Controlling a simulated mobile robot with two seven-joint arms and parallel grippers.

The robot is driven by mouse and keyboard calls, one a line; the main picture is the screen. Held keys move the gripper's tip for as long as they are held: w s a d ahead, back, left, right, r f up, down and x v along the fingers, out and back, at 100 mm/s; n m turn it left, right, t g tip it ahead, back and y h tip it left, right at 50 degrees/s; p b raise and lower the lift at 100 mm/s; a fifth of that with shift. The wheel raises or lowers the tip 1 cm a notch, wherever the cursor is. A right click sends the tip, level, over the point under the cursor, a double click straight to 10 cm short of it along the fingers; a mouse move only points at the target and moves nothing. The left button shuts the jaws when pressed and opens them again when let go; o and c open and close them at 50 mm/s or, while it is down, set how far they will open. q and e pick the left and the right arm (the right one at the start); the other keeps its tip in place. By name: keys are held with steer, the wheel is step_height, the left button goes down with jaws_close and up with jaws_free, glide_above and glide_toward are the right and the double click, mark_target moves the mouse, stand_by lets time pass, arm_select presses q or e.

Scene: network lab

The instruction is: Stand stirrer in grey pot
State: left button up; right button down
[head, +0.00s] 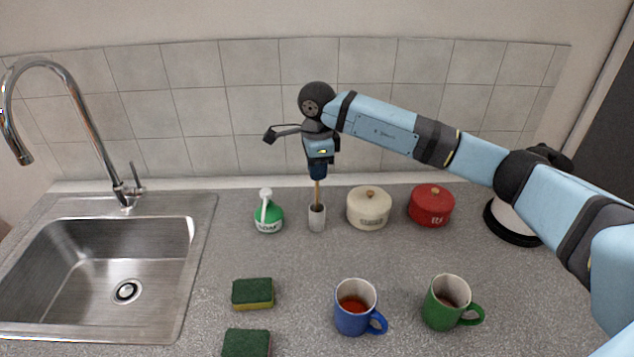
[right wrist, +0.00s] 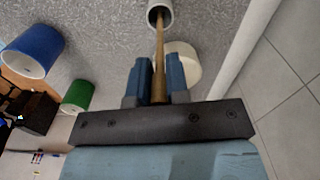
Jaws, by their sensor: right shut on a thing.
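The stirrer (head: 317,193) is a thin wooden stick, upright, with its lower end inside the mouth of the grey pot (head: 317,219). The pot is a small, narrow cylinder standing on the counter. My right gripper (head: 318,176) is above the pot and shut on the upper part of the stirrer. In the right wrist view the stirrer (right wrist: 159,55) runs from between the fingers (right wrist: 159,82) to the opening of the pot (right wrist: 160,14). How deep it goes is hidden by the pot wall. My left gripper is not in view.
A green soap bottle (head: 268,215) stands left of the pot, and a cream lidded pot (head: 369,209) close on its right. A red pot (head: 431,206), blue mug (head: 354,310), green mug (head: 445,303), sponges (head: 253,293) and sink (head: 105,270) are around. Counter in front of the pot is clear.

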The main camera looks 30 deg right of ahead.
step_height(320, 180, down, 4)
steer(key=shift+f+p, duration=0.25)
steer(key=shift+p, duration=0.05)
steer(key=shift+f, duration=0.1)
steer(key=shift+f, duration=0.15)
steer(key=c, duration=1.1)
jaws_free()
steer(key=shift+r, duration=0.25)
step_height(320, 180, up, 12)
steer(key=shift+f+b, duration=0.1)
steer(key=shift+b, duration=0.6)
